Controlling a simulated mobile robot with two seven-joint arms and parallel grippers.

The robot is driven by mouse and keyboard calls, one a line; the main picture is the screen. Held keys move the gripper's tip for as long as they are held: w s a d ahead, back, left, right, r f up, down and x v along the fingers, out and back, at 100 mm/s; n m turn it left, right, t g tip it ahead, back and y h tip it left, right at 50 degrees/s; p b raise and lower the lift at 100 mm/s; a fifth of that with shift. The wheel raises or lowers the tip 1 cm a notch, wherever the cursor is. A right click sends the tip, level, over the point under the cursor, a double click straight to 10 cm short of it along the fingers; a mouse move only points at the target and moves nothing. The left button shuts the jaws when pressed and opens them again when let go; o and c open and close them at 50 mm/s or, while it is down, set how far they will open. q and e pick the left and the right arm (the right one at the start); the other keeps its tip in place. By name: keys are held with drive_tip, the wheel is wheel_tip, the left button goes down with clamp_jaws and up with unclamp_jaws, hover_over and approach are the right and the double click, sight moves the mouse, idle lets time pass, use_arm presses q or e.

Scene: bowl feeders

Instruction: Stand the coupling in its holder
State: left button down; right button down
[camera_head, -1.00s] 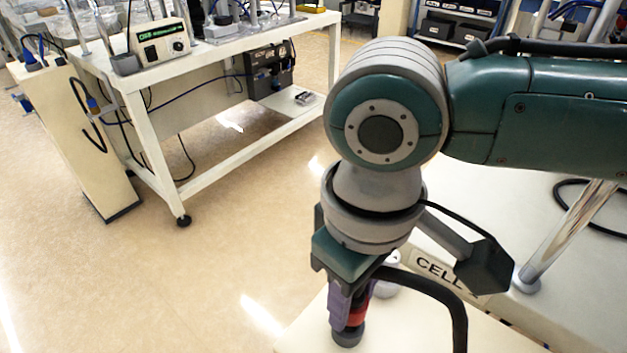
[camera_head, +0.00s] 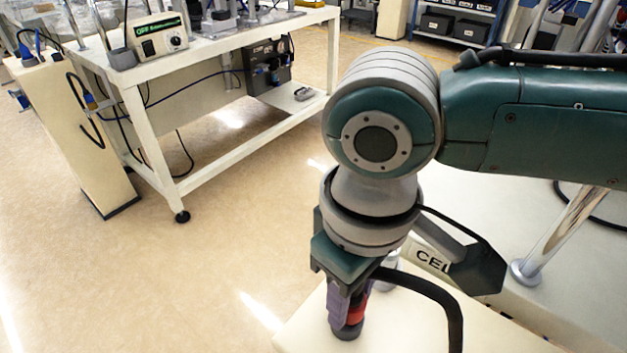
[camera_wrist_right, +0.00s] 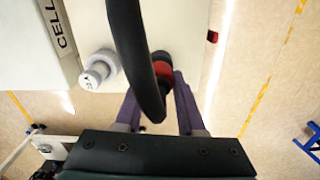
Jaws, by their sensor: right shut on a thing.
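My right gripper (camera_head: 348,300) points down over a cream tabletop at the bottom of the head view. Its purple fingers are shut on the coupling, which shows a red band (camera_head: 357,312) and a dark grey round lower end (camera_head: 347,331). In the right wrist view the coupling (camera_wrist_right: 162,69) shows red and black between the purple fingers (camera_wrist_right: 158,112), partly covered by a thick black cable. I cannot tell whether the dark end is all coupling or partly its holder, nor whether it touches the tabletop. My left gripper is not in view.
A grey round fitting with a white top (camera_wrist_right: 99,70) stands beside the coupling on the cream tabletop (camera_wrist_right: 195,88). A raised block labelled CELL (camera_head: 432,259) and a metal post (camera_head: 565,232) are to the right. A white workbench (camera_head: 150,125) stands across the open floor.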

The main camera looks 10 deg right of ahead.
drive_tip(key=shift+f, duration=0.45)
drive_tip(key=shift+c, duration=2.2)
unclamp_jaws()
drive_tip(key=shift+o, duration=0.4)
drive_tip(key=shift+o, duration=0.7)
wheel_tip(320, 180, up, 3)
drive_tip(key=p, duration=0.3)
wheel_tip(320, 180, up, 4)
drive_tip(key=p, duration=0.5)
drive_tip(key=shift+r, duration=0.15)
